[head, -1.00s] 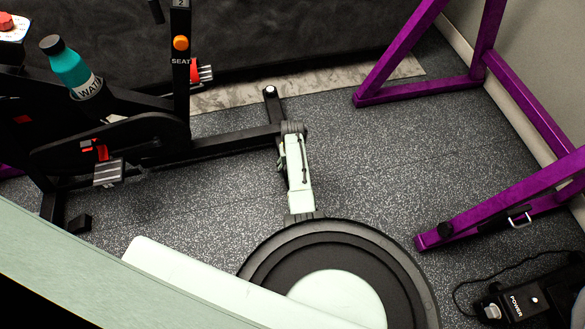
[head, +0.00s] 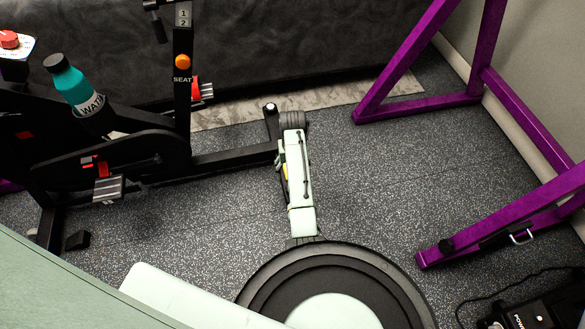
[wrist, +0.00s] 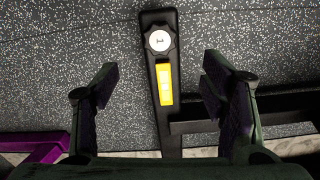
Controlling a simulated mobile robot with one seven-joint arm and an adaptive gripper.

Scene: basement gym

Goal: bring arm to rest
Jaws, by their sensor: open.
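My gripper (wrist: 160,85) shows in the wrist view with its two dark fingers spread wide and nothing held between them. Beyond the fingers is a black bar of the exercise bike (wrist: 152,60) with a round knob (wrist: 160,40) marked 1 and a yellow label (wrist: 165,84). I cannot tell the distance from the fingers to the bar. In the head view my pale green arm (head: 300,185) reaches away from my round base, its far end beside the bike's rear bar (head: 235,148). The fingers are hidden in that view.
The bike carries a teal water bottle (head: 75,85) at the left. A purple frame (head: 415,107) stands at the right by the wall. A black box marked POWER (head: 535,315) with a cable is at lower right. Grey speckled floor (head: 390,190) is clear between.

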